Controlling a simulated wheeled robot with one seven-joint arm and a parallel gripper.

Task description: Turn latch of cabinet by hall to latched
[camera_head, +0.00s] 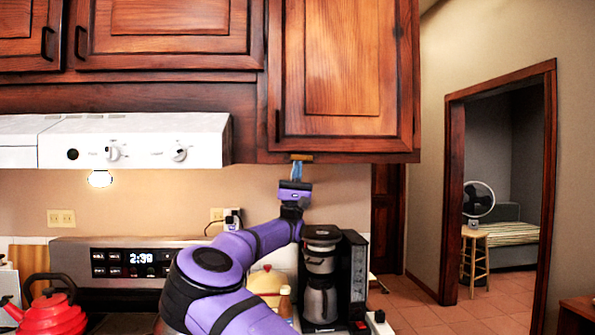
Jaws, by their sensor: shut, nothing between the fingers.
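The cabinet by the hall (343,75) is the upper wooden cabinet nearest the doorway, and its door looks closed. A small tan latch (302,157) shows at the cabinet's bottom edge, left of the door's middle. It lies roughly horizontal; I cannot tell whether it is latched. My gripper (297,167) points up from my purple arm, just below the latch. Its bluish fingertips are shut with nothing between them. They are at or very near the latch; whether they touch it I cannot tell.
A white range hood (135,141) is left of my gripper. Below stand a black coffee maker (334,277), a yellowish lidded jar (268,282) and a red kettle (52,312). An open doorway (455,200) is at the right.

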